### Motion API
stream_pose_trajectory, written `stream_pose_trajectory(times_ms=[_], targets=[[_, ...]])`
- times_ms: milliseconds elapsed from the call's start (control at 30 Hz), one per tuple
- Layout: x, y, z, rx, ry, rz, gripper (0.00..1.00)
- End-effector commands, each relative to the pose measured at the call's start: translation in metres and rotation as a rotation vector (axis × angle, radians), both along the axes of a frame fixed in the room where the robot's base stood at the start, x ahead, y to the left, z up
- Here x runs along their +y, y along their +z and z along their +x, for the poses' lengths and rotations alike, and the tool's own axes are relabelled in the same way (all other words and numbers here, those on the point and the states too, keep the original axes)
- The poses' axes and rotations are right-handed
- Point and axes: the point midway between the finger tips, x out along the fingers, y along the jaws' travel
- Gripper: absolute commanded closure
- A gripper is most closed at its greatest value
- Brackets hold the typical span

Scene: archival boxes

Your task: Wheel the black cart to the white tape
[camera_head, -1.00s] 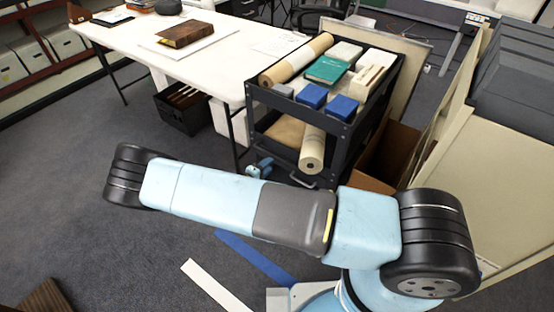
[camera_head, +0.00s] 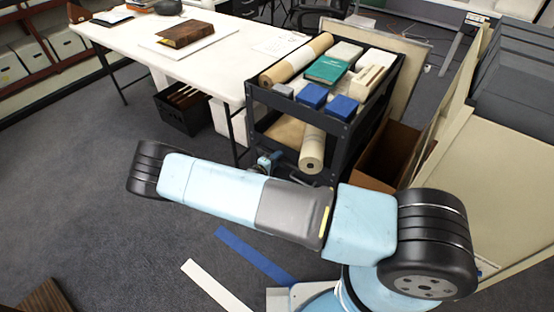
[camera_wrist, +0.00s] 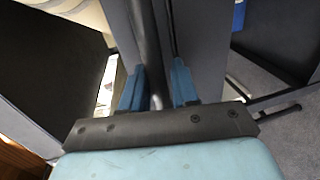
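The black cart (camera_head: 344,133) stands beside the white table's right end, loaded on both shelves. The white tape (camera_head: 214,284) is a strip on the carpet at the lower middle, in front of the cart. My gripper (camera_head: 269,163) is small and partly hidden behind my arm, at the near lower side of the cart. In the wrist view, the blue fingers of my gripper (camera_wrist: 156,88) stand apart on both sides of a dark bar (camera_wrist: 149,45), which looks like the cart's handle. Gaps show between the bar and the fingers.
A blue tape strip (camera_head: 254,257) lies near the white one. The table (camera_head: 160,62) and a black crate (camera_head: 183,108) are left of the cart. A cardboard box (camera_head: 387,155) and beige cabinet (camera_head: 505,185) crowd its right. Carpet at left is clear.

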Motion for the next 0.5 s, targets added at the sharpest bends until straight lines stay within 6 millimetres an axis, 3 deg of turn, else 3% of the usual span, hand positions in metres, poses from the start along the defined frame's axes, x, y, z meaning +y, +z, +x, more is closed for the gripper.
stream_pose_trajectory(times_ms=[300,500], targets=[[0.0003,-0.0006,-0.0003,0.002,0.000,0.001,1.00],[0.0003,-0.0013,-0.0006,0.003,0.000,0.001,1.00]])
